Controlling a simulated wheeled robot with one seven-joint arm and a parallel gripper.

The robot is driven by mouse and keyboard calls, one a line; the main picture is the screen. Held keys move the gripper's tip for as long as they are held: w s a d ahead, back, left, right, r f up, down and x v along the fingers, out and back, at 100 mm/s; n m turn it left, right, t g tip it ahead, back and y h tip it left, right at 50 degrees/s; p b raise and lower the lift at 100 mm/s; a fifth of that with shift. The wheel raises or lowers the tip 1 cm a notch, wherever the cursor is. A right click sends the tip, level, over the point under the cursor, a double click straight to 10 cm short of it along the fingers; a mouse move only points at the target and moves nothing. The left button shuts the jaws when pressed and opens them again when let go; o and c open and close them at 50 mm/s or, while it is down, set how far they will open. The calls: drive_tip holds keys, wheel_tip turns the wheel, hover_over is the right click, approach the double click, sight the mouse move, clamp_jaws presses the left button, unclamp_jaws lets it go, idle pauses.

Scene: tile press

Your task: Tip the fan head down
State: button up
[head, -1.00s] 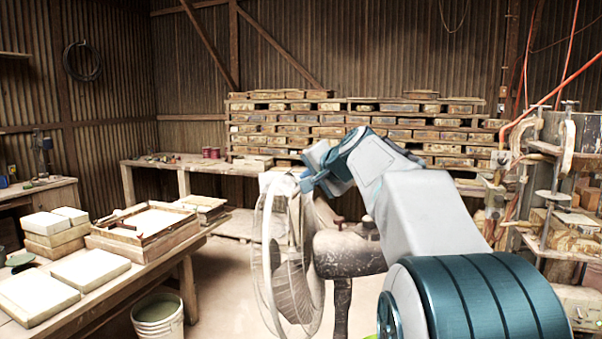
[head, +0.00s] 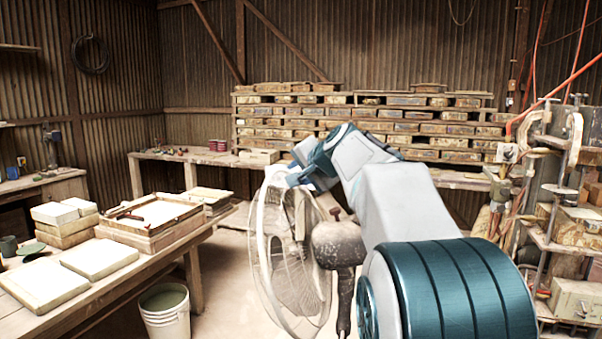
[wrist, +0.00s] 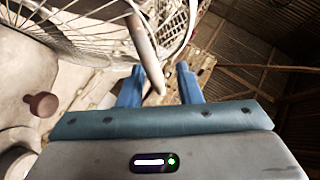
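The fan head (head: 289,262) is a pale round wire cage facing left, with a worn dark motor housing (head: 338,244) behind it on an upright stand. It leans, its top further left than its bottom. My gripper (head: 285,178) is at the top of the cage. In the wrist view the two blue fingers of my gripper (wrist: 158,88) are apart. A grey rod (wrist: 146,48) comes down between them, with a gap visible on each side. The cage wires (wrist: 85,28) and a brown knob (wrist: 42,103) show at the left. My arm hides part of the area behind the fan.
A wooden table (head: 100,300) with pale tiles and a framed mould (head: 150,218) stands at left. A white bucket (head: 165,316) is on the floor between table and fan. A cluttered metal rack (head: 560,240) stands at right. Stacked boards line the back wall.

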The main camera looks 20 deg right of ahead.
drive_tip(key=shift+d, duration=0.1)
drive_tip(key=b+v, duration=0.2)
drive_tip(key=v, duration=1.1)
drive_tip(key=shift+s+b, duration=0.3)
drive_tip(key=shift+s, duration=0.1)
drive_tip(key=shift+r, duration=0.15)
drive_tip(key=s+a+f+n+g, duration=0.3)
drive_tip(key=s+f, duration=0.5)
drive_tip(key=f, duration=0.4)
drive_tip(key=s+a+f+n+g+h, duration=0.1)
drive_tip(key=s+a+f+n+g, duration=0.2)
drive_tip(key=s+f, duration=0.5)
drive_tip(key=s+a+f+n+g+h, duration=0.1)
drive_tip(key=s+a+f+n+g, duration=0.2)
drive_tip(key=s+f, duration=0.6)
wheel_tip(320, 180, down, 9)
drive_tip(key=shift+r+n+g, duration=0.1)
drive_tip(key=shift+n+g, duration=0.3)
drive_tip(key=shift+n, duration=0.4)
drive_tip(key=shift+o, duration=0.6)
drive_tip(key=shift+a, duration=0.15)
